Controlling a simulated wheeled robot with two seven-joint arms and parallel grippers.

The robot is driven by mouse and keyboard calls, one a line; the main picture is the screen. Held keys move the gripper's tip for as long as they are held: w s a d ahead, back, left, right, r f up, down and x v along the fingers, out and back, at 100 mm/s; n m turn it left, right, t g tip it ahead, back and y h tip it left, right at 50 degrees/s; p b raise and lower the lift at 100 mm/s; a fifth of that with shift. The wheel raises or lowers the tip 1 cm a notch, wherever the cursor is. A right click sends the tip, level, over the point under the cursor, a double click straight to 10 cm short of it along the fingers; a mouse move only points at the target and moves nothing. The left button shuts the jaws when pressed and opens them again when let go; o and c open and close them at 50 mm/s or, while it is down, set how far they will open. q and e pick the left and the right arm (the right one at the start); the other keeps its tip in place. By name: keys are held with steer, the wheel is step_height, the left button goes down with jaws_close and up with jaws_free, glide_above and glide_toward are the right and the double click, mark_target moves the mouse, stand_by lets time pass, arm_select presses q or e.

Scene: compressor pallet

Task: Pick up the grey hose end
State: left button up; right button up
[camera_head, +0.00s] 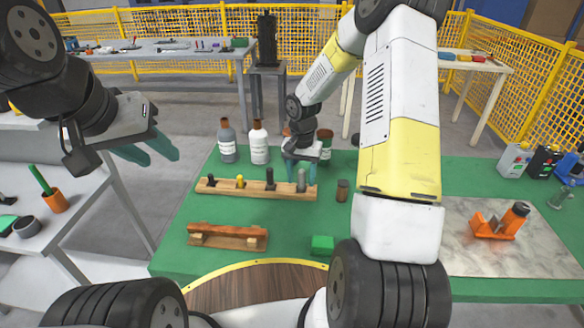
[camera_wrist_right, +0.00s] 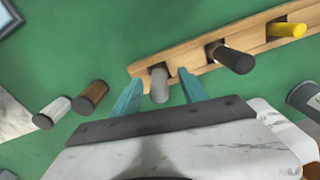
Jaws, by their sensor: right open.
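The grey hose end (camera_head: 301,181) stands at the right end of a wooden rack (camera_head: 225,188). In the right wrist view the grey hose end (camera_wrist_right: 159,85) is between the two teal fingers of my right gripper (camera_wrist_right: 162,92), with green showing on both sides. My right gripper (camera_head: 301,155) is open just behind and above it in the head view. A black (camera_head: 270,178), a yellow (camera_head: 240,181) and a dark hose end (camera_head: 212,181) stand along the same rack. My left gripper (camera_head: 150,150) is open and empty, away to the left of the green table.
White (camera_head: 259,143) and grey (camera_head: 227,142) bottles stand behind the rack. A brown cylinder (camera_head: 342,190) stands right of it. A second wooden block (camera_head: 227,236) and a green block (camera_head: 321,245) lie in front. An orange tool (camera_head: 496,223) is on the right. Green table (camera_head: 190,216) is bare between.

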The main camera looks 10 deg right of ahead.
steer(key=shift+f, duration=0.9)
steer(key=shift+c, duration=0.4)
jaws_close()
steer(key=shift+d+r, duration=0.1)
